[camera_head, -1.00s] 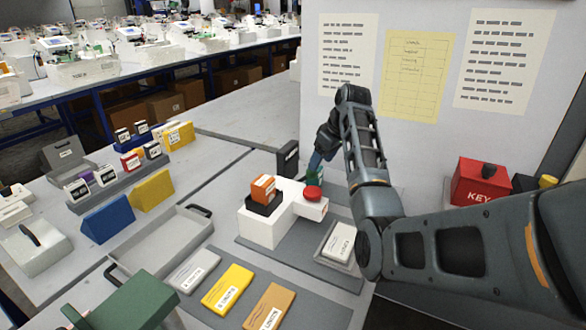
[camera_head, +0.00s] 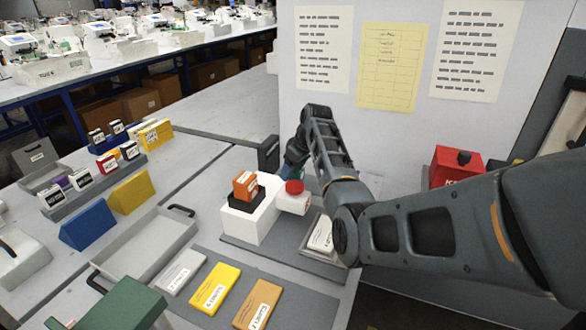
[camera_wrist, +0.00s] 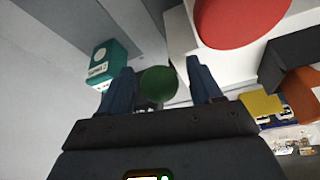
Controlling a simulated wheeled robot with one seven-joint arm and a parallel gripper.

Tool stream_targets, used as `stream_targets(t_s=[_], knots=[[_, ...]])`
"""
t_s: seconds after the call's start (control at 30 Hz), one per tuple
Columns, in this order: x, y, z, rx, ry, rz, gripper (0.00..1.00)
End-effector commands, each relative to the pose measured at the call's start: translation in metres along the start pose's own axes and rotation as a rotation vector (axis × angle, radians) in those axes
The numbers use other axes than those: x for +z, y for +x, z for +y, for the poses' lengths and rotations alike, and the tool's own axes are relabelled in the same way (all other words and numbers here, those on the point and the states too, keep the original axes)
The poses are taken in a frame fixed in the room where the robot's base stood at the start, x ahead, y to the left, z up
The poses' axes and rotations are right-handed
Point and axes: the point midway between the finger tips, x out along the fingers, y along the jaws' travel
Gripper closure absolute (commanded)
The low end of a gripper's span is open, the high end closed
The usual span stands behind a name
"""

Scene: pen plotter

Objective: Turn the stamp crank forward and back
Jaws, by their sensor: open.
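The stamp machine is a white block (camera_head: 240,224) with an orange-and-black stamp (camera_head: 245,187) on top and an arm ending in a red cap (camera_head: 294,187). The red cap looms large in the wrist view (camera_wrist: 235,18). My gripper (camera_head: 289,172) is behind the red cap in the head view, its fingers partly hidden. In the wrist view my gripper (camera_wrist: 161,75) is open, with a round green knob (camera_wrist: 158,86) between or just beyond its fingers. I cannot tell whether the fingers touch it. The rest of the crank is hidden.
A tray with a white labelled block (camera_head: 320,233) lies right of the machine. White, yellow (camera_head: 216,288) and orange labelled cards lie in front. A red KEY box (camera_head: 455,167) is at the right. A wall panel (camera_head: 400,125) stands behind. A grey tray (camera_head: 150,245) is left.

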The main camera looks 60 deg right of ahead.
Motion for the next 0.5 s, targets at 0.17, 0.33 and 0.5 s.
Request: stream_targets(t_s=[0.17, 0.33, 0.5], knots=[[0.0000, -0.0003, 0.0001, 0.000, 0.000, 0.000, 0.46], [0.0000, -0.0003, 0.0002, 0.000, 0.000, 0.000, 0.63], [0.0001, -0.0004, 0.0001, 0.000, 0.000, 0.000, 0.79]])
